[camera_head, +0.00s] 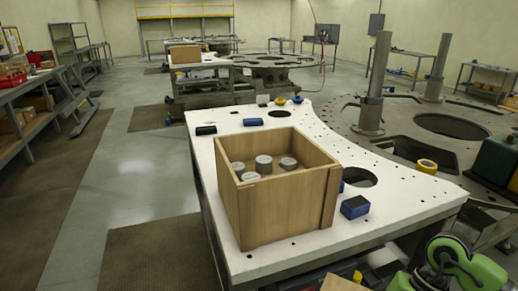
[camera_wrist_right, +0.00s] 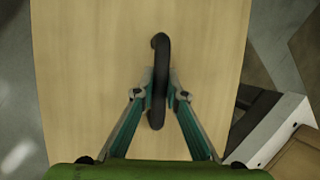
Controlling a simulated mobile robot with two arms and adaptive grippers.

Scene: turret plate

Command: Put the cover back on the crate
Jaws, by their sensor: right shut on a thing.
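The open wooden crate (camera_head: 275,205) stands on the white table with no cover on it. Several grey round-topped cylinders (camera_head: 264,164) are inside it. In the right wrist view, a light wood cover (camera_wrist_right: 90,80) with a dark bar handle (camera_wrist_right: 160,60) fills most of the picture. My right gripper (camera_wrist_right: 160,97) is shut on this handle, one finger on each side. In the head view only green parts of my right arm show at the lower right; its fingers are out of sight. My left gripper is in neither view.
A large metal plate with upright posts (camera_head: 375,85) stands behind right. Floor is clear left.

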